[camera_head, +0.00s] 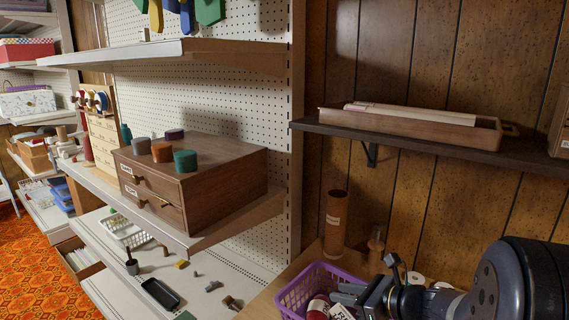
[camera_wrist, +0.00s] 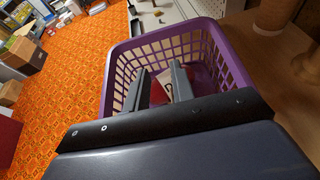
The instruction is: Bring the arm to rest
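My gripper (camera_head: 347,294) is at the lower right of the head view, over a purple plastic basket (camera_head: 293,292). In the wrist view, my gripper (camera_wrist: 160,88) reaches over the near rim of the basket (camera_wrist: 117,62), with its two fingers apart. A dark red item with a pale end (camera_head: 318,308) lies in the basket beside the fingers. Red and a white tag (camera_wrist: 167,85) show between and behind the fingers in the wrist view. I see nothing clamped, though the fingers and my wrist hide part of the basket.
A wooden drawer box (camera_head: 225,190) with several round coloured pieces on top stands on the middle shelf (camera_head: 235,215). A dark wall shelf (camera_head: 430,140) holds a long wooden tray (camera_head: 420,127). A brown cylinder (camera_head: 335,222) stands behind the basket. Orange patterned floor (camera_head: 38,265) is clear at left.

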